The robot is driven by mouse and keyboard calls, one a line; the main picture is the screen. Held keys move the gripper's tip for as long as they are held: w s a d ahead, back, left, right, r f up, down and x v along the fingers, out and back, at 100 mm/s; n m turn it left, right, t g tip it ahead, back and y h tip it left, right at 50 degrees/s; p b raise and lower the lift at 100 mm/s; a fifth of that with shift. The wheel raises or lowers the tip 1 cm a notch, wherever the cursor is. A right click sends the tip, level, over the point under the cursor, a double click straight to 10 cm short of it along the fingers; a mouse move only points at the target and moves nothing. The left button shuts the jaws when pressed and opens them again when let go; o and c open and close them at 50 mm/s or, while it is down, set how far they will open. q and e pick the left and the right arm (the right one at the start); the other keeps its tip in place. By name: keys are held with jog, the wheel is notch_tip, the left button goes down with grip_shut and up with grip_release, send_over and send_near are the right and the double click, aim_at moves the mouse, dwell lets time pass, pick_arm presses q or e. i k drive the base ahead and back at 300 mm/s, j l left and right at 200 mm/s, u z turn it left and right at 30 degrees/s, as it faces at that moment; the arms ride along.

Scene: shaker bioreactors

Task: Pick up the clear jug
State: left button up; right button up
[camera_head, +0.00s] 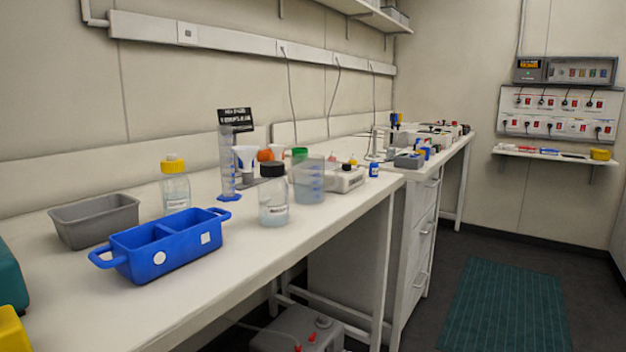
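The clear jug (309,182) stands upright on the white bench, near its front edge and right of the middle of the bench items. It is see-through with blue markings on its side. A clear bottle with a black cap (273,200) stands close to its left and slightly nearer to me. Other small items show behind the jug, partly hidden by it. Neither of my grippers is in view.
A blue two-compartment caddy (130,264), a grey bin (62,226) and a yellow-capped bottle (175,188) stand to the left. A blue-based measuring cylinder (227,172) stands behind. The front bench strip (235,262) is clear.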

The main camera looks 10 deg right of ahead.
aim_at(308, 170)
jog(key=i+l+u, duration=0.1)
jog(key=l, duration=0.25)
jog(key=i+l+u, duration=0.1)
jog(key=i+l, duration=0.15)
jog(key=i+l+u, duration=0.1)
jog(key=l, duration=0.35)
jog(key=i+l+u, duration=0.1)
jog(key=l, duration=0.25)
jog(key=i+l+u, duration=0.1)
jog(key=l, duration=0.3)
jog(key=i+l+u, duration=0.1)
jog(key=l, duration=0.3)
jog(key=i, duration=0.05)
